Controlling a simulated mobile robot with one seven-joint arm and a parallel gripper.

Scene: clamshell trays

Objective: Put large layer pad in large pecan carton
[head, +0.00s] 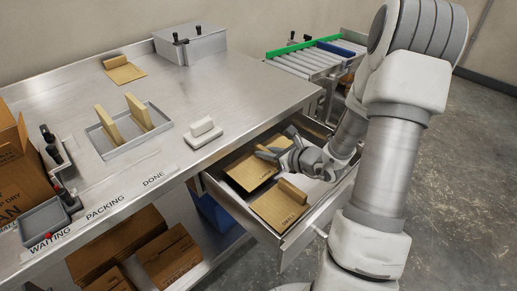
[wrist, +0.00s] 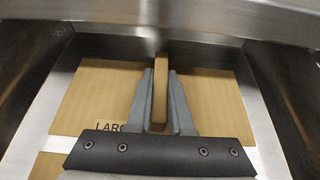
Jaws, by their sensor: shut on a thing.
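The large layer pad (head: 243,177) is a flat tan board with an upright tab, lying in the open drawer. In the wrist view the pad (wrist: 95,88) shows a partly hidden label reading "LARG". My gripper (head: 268,152) is over the pad, its fingers shut on the upright tab (wrist: 160,88), one finger on each side. My gripper (wrist: 160,100) hides part of the label. A brown carton (head: 22,165) stands at the far left of the bench. Its print is cut off, with "DRY" and "AN" visible, so I cannot confirm it is the large pecan one.
A second tabbed pad (head: 278,212) lies nearer in the drawer (head: 292,238). The drawer walls surround both pads closely. On the bench are a tray (head: 112,150) with two upright tan pieces, a white block (head: 203,132) and a metal box (head: 190,46). More cartons (head: 170,258) stand below.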

